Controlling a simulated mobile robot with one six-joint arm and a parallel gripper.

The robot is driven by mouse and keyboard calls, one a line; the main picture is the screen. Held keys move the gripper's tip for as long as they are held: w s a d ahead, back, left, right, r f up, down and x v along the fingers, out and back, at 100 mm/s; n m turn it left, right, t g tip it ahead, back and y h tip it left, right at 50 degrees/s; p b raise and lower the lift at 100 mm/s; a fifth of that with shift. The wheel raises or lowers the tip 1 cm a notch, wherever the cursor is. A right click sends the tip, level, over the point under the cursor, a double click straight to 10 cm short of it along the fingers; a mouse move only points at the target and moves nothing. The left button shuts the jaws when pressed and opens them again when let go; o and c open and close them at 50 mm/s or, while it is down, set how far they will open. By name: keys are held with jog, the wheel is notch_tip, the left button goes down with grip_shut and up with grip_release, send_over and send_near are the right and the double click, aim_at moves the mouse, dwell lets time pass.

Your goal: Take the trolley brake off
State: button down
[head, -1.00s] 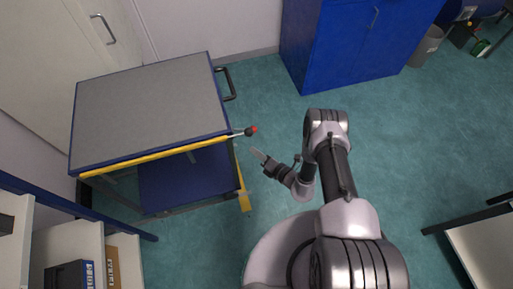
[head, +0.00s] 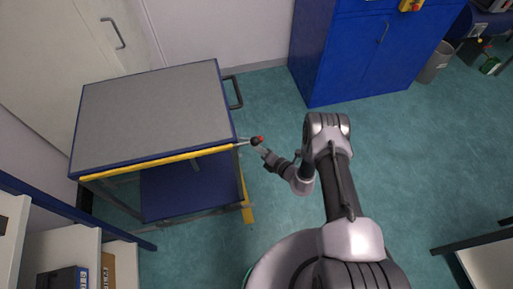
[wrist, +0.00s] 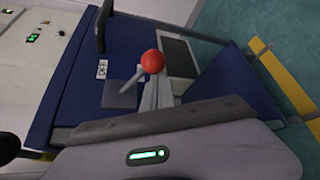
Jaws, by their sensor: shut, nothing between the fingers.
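The trolley (head: 150,115) has a grey top, blue edges and a yellow front strip. Its brake lever (head: 243,143) sticks out at the right front corner and ends in a red ball knob (head: 258,139). My gripper (head: 262,150) is shut and empty, its tip close by the knob. In the wrist view the red knob (wrist: 153,61) is right at the shut fingertips (wrist: 156,88) and partly overlaps them; I cannot tell if they touch. The grey lever rod (wrist: 132,80) runs down left from the knob. A small white label that seems to read OFF (wrist: 102,69) lies beyond.
A black handle (head: 235,92) stands out from the trolley's right side. A blue cabinet (head: 345,55) is at the back, and a shelf unit (head: 70,240) with boxes is at the lower left. The teal floor between trolley and cabinet is clear.

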aim_at(261, 138)
jog(key=shift+r, duration=0.15)
jog(key=r+n+h+p, duration=0.1)
jog(key=d+r+n+h+p, duration=0.1)
jog(key=r+p, duration=0.1)
jog(key=r+n+h+p, duration=0.1)
jog(key=shift+w+d+r+n, duration=0.2)
jog(key=shift+w+d+n, duration=0.05)
jog(key=shift+n, duration=0.15)
jog(key=shift+r+p, duration=0.45)
jog(key=shift+r, duration=0.25)
jog(key=shift+a+r, duration=0.1)
jog(key=shift+r, duration=0.45)
jog(key=shift+r, duration=0.25)
